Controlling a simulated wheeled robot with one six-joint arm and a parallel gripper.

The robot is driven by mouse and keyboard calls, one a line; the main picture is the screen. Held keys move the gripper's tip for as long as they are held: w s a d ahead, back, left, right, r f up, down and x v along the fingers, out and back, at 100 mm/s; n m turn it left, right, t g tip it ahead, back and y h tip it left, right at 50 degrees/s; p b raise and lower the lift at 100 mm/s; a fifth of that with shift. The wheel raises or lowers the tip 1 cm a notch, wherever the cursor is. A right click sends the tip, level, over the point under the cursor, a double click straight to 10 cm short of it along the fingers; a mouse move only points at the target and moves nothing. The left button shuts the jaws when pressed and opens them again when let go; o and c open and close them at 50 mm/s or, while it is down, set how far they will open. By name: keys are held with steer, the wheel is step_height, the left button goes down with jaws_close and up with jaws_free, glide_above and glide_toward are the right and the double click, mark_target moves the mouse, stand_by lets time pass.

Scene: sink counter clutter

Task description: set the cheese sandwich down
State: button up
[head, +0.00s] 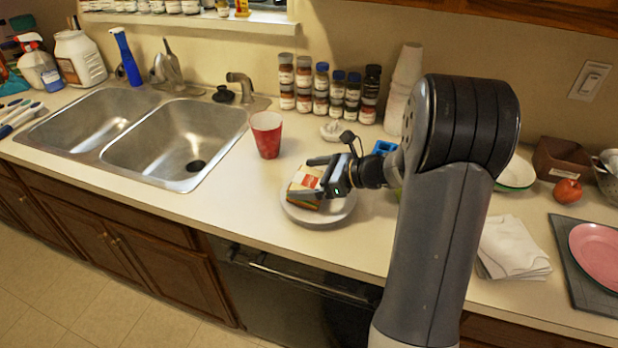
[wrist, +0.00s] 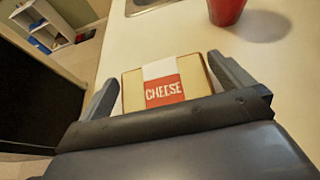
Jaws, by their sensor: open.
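The cheese sandwich (head: 306,186) is a pale block with a red and white label. In the head view it is on a white plate (head: 321,214) near the counter's front edge. My gripper (head: 310,178) is at the sandwich, with its fingers on either side of it. In the wrist view the sandwich (wrist: 165,84) lies between the two open fingers (wrist: 168,88), and its label reads CHEESE. Small gaps show beside it there. The far part of the plate is partly hidden by my gripper.
A red cup (head: 267,134) stands behind and left of the plate, beside the double sink (head: 176,140). Spice jars (head: 321,88) line the wall. A folded white cloth (head: 512,248) and a pink plate (head: 598,252) are to the right. Counter left of the plate is clear.

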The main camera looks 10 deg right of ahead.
steer(key=b+v, duration=0.1)
steer(key=v, duration=1.1)
steer(key=shift+r, duration=0.2)
